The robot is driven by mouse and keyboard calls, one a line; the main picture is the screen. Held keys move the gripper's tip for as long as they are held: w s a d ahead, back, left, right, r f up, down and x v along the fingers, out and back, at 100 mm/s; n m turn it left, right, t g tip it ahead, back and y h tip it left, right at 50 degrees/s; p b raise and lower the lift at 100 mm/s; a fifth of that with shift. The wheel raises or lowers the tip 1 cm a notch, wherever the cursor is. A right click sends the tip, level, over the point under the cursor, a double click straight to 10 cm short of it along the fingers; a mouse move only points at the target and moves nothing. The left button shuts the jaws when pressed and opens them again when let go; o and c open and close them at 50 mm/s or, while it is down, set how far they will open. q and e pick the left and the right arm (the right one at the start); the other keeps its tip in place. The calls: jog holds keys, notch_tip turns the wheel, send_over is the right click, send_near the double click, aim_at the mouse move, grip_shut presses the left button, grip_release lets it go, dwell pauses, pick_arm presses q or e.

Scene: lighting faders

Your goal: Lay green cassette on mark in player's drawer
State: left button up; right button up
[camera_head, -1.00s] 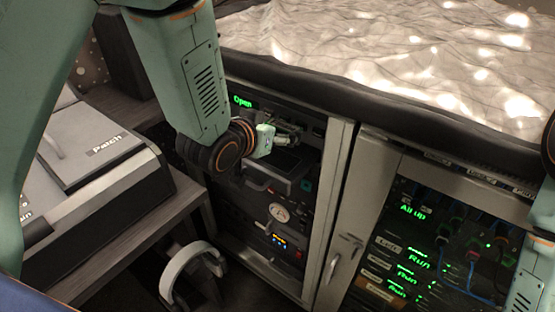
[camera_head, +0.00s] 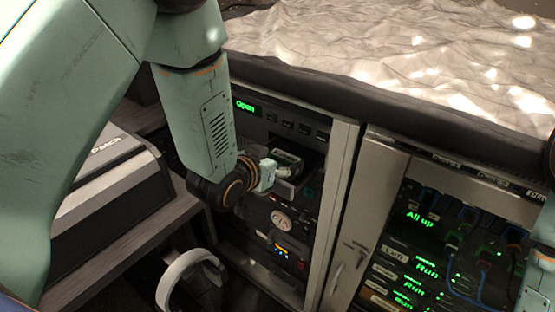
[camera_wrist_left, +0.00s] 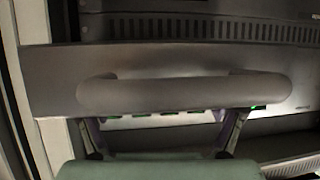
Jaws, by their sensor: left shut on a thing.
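My left gripper (camera_head: 281,173) is in front of the player (camera_head: 265,118) in the cabinet, level with its dark bay. It also shows at the bottom of the wrist view (camera_wrist_left: 163,133), its two fingers apart on either side of a pale strip with green patches. This looks like the edge of the green cassette (camera_wrist_left: 150,121), held between the fingers; most of it is hidden. In the head view a dark boxy shape with a light rim (camera_head: 290,158) is by the fingertips. A grey panel with a wide bar handle (camera_wrist_left: 185,92) fills the wrist view. The drawer's mark is hidden. My right gripper is out of view.
The player's display (camera_head: 245,107) reads "Open". Below are a panel with a round dial (camera_head: 281,219) and small lights. A cabinet with cables and green displays (camera_head: 425,265) stands at right. At left are a grey case marked Patch (camera_head: 105,185) and headphones (camera_head: 190,270).

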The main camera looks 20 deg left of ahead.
pick_arm(q)
jog(key=o, duration=0.8)
jog(key=shift+f, duration=0.1)
jog(key=shift+o, duration=1.3)
jog(key=shift+w, duration=0.15)
jog(key=shift+r, duration=0.25)
jog(key=p+v, duration=0.3)
jog(key=v, duration=0.9)
jog(key=shift+p, duration=0.3)
jog(key=shift+f, duration=0.15)
